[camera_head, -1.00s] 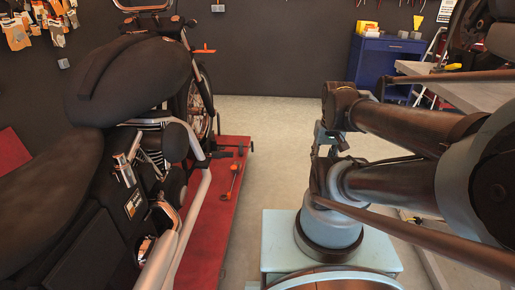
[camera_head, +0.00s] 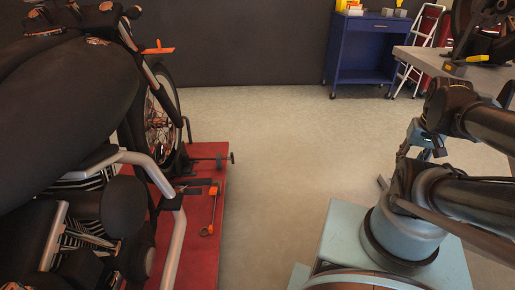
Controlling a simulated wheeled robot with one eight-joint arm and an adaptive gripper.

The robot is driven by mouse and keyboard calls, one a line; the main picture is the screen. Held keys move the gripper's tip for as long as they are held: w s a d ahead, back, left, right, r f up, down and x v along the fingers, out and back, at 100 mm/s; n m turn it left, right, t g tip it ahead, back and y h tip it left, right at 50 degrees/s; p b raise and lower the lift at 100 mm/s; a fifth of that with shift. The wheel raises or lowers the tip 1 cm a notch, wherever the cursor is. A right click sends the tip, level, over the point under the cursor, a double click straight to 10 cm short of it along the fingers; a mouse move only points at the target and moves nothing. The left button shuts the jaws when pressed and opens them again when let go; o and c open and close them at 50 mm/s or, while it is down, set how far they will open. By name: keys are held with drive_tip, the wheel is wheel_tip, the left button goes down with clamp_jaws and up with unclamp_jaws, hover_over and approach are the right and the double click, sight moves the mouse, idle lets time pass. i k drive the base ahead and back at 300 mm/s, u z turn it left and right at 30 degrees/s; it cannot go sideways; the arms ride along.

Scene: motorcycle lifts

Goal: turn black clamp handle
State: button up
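A black clamp handle (camera_head: 231,158) stands at the right end of a dark rod beside the motorcycle's front wheel (camera_head: 160,120), over the red lift platform (camera_head: 197,238). A second dark bar with an orange end (camera_head: 213,190) lies just nearer to me. My folded arm is on the right of the picture. What looks like my gripper (camera_head: 425,148) is at its front, well to the right of the handle and apart from it. Its fingers are small and partly covered by arm links, so their opening is unclear.
The motorcycle (camera_head: 65,95) fills the left side. An orange-ended tool (camera_head: 208,230) lies on the platform. Bare floor (camera_head: 275,160) separates the platform from my base. A blue cabinet (camera_head: 365,50), a step ladder (camera_head: 418,50) and a grey workbench (camera_head: 460,68) stand behind at the right.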

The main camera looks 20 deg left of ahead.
sight(231, 158)
drive_tip(key=u, duration=0.3)
drive_tip(key=i, duration=1.15)
drive_tip(key=u, duration=0.7)
